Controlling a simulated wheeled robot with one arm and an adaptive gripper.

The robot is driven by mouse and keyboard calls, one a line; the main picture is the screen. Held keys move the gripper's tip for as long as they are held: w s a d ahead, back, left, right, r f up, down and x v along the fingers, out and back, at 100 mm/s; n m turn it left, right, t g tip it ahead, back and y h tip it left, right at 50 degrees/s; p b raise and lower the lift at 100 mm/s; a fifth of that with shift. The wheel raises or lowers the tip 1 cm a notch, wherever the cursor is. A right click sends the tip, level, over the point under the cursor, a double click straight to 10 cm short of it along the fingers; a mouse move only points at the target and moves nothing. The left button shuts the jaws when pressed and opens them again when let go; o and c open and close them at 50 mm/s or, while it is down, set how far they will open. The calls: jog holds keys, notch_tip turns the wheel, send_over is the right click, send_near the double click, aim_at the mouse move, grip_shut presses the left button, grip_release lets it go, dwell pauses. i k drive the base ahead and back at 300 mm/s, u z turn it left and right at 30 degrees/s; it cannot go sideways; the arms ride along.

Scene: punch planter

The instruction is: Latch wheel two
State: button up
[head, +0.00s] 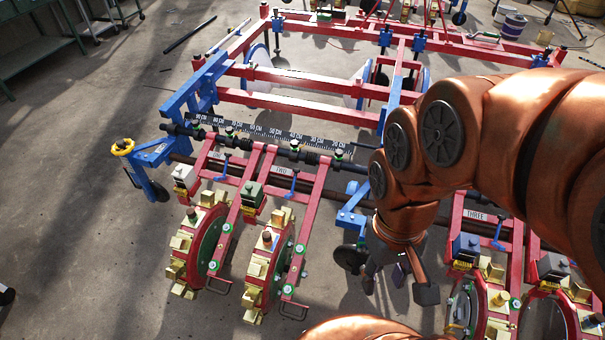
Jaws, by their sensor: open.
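Wheel two (268,270) is the second punch wheel from the left, with brass blocks around its rim and a green inner ring. It hangs from red arms below a plate (283,171) that reads TWO. A small blue lever (293,184) stands upright beside that plate, between the red arms. I cannot tell whether it is latched. My gripper (400,280) is open, pointing down to the right of wheel two and apart from it.
Another wheel (197,248) with its own blue lever (222,167) is at left. A black scale bar (270,134) crosses the red frame (300,107). A blue bracket (352,211) stands between wheel two and my gripper. Wheel three (463,305) is at lower right. Floor is clear at left.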

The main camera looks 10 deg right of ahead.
aim_at(289, 195)
jog(key=u, duration=0.25)
jog(key=k, duration=0.15)
jog(key=z, duration=0.85)
jog(key=i, duration=0.7)
jog(key=u, duration=1.6)
